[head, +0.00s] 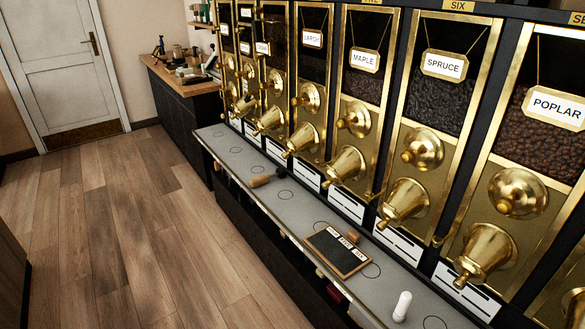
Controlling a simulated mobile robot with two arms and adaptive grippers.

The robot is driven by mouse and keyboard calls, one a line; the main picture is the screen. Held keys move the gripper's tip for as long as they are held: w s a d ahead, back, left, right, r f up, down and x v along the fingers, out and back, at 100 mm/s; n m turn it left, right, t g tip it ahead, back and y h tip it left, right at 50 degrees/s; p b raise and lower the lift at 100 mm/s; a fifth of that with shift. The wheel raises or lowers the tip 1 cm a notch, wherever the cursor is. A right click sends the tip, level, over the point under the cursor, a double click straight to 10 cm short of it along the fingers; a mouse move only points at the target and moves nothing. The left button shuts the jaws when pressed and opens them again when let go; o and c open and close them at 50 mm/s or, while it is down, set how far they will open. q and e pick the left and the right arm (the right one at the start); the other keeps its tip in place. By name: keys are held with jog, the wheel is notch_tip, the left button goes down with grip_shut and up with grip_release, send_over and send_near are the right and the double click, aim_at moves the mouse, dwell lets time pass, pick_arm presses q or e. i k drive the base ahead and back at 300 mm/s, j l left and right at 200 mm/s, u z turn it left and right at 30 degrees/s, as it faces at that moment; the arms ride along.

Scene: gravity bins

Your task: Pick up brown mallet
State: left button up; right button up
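A small brown object with a dark end, which looks like the brown mallet (262,181), lies on its side on the grey counter ledge (232,157) below the gravity bins. It is small in the head view, so its exact shape is hard to tell. Neither of my grippers shows in the head view, and nothing touches the mallet.
A wood-framed chalkboard (338,252) lies nearer on the ledge, with a small brown block (353,236) behind it. A white cylinder (402,306) stands further right. Brass bin spouts (345,164) overhang the ledge. Wooden floor (130,240) on the left is clear.

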aim_at(257, 182)
jog(key=j+z, duration=0.1)
jog(key=z, duration=0.25)
jog(key=i+j+z, duration=0.1)
jog(key=z, duration=0.25)
jog(key=j+z, duration=0.1)
jog(key=z, duration=0.2)
jog(key=i+j+z, duration=0.25)
jog(key=j+z, duration=0.2)
jog(key=j, duration=0.8)
jog(key=j+z, duration=0.45)
jog(key=j, duration=0.75)
